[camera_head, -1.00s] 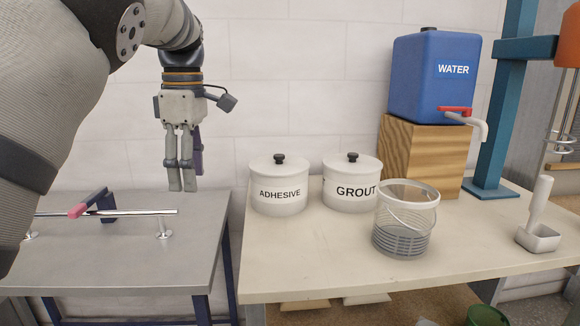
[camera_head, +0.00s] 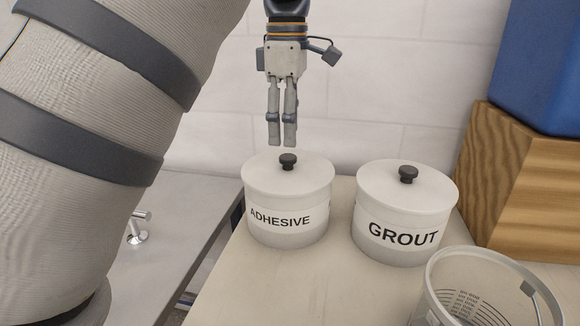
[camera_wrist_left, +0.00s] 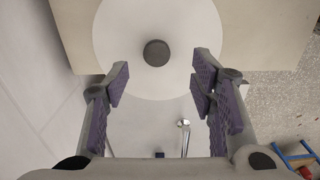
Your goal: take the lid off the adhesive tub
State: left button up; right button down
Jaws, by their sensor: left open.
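The adhesive tub (camera_head: 290,225) stands upright on the pale table, with its white lid (camera_head: 262,174) on and a black knob (camera_head: 288,161) on top of the lid. My left gripper (camera_head: 282,143) points down just above the knob, apart from it. In the left wrist view the lid (camera_wrist_left: 120,45) lies below the open, empty fingers (camera_wrist_left: 160,88), and the knob (camera_wrist_left: 157,53) shows a little beyond the fingertips, near the middle between the two fingers. My right gripper is in neither view.
The lidded grout tub (camera_head: 400,245) stands close to the right. A clear bucket (camera_head: 485,300) is at the lower right. A wooden block (camera_head: 525,185) carries the blue water container (camera_head: 545,65).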

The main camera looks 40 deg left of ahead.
aim_at(288, 157)
pick_arm(q)
notch_tip(288, 157, down, 6)
jog(key=shift+w+a+f, duration=0.1)
jog(key=shift+w, duration=0.05)
grip_shut()
